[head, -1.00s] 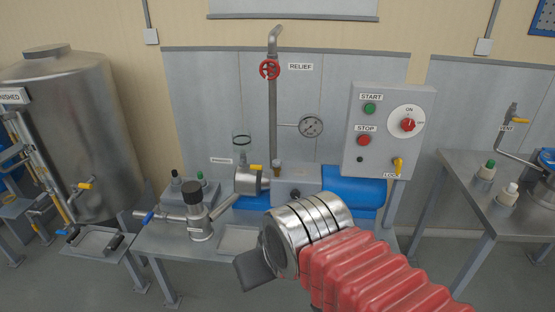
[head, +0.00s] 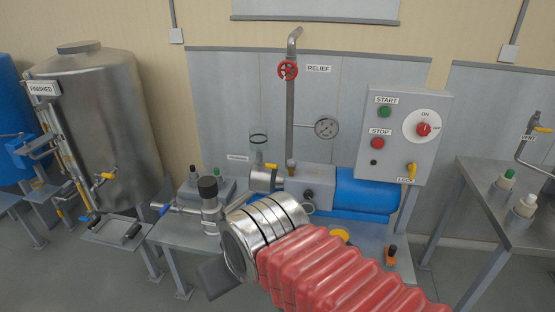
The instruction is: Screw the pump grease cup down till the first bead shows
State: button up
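The pump has a grey housing (head: 319,178) and a blue motor (head: 367,195), and sits on the middle bench in the head view. My gripper (head: 215,281) is in front of the bench, lower left of the pump and well apart from the cup. Only a dark grey flat part of it shows past my metal wrist. Its fingertips cannot be made out.
A relief pipe with a red handwheel (head: 288,71) rises behind the pump, with a gauge (head: 326,128) beside it. A switch box (head: 402,135) stands at right. A black-capped metal fitting (head: 209,201) and a glass cylinder (head: 258,147) stand left. A yellow disc (head: 340,235) lies near my arm.

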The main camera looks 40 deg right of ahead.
aim_at(291, 163)
jog(key=u, duration=0.1)
jog(key=i, duration=0.95)
jog(key=z, duration=0.05)
